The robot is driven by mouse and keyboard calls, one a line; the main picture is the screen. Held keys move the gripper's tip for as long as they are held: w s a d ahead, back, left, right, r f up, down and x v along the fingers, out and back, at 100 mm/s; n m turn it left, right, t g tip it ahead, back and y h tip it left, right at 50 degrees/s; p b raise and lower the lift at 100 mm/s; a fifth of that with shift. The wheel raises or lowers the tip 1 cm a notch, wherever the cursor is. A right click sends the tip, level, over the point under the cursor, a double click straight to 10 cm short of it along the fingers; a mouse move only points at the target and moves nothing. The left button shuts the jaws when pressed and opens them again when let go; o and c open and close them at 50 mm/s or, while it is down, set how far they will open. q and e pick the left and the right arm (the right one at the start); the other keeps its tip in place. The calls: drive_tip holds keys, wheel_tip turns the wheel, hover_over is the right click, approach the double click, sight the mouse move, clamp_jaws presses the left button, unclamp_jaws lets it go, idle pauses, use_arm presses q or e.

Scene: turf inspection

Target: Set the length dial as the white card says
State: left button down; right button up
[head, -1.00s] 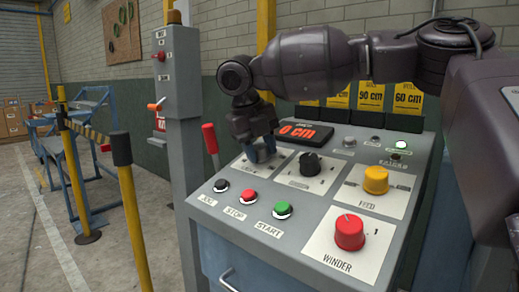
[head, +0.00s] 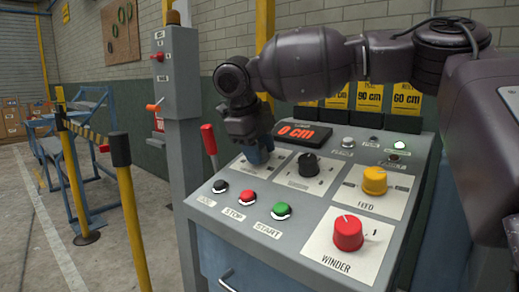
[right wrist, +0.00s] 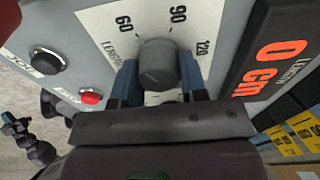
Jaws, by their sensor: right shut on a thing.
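The length dial (right wrist: 158,62) is a dark grey knob on a white plate marked 60, 90 and 120. My right gripper (right wrist: 158,78) has its blue fingers on both sides of the knob and is shut on it. No pointer mark on the knob can be made out. In the head view the right gripper (head: 258,156) comes down at the panel's far left and hides the dial. The length display (head: 302,133) reads 0 cm in red. I cannot pick out the white card. My left gripper is not in view.
A black knob (head: 308,164), a yellow feed knob (head: 374,180) and a red winder knob (head: 348,233) are to the right. Black, red and green (head: 281,210) buttons line the front. Yellow cards (head: 407,99) reading 90 cm and 60 cm stand behind. A red-handled lever (head: 209,139) rises at the left.

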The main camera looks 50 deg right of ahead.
drive_tip(key=o, duration=0.9)
drive_tip(key=shift+r, duration=0.15)
drive_tip(key=p+v, duration=0.1)
drive_tip(key=v, duration=0.9)
drive_tip(key=shift+a+r+p, duration=0.1)
drive_tip(key=shift+r+p, duration=0.2)
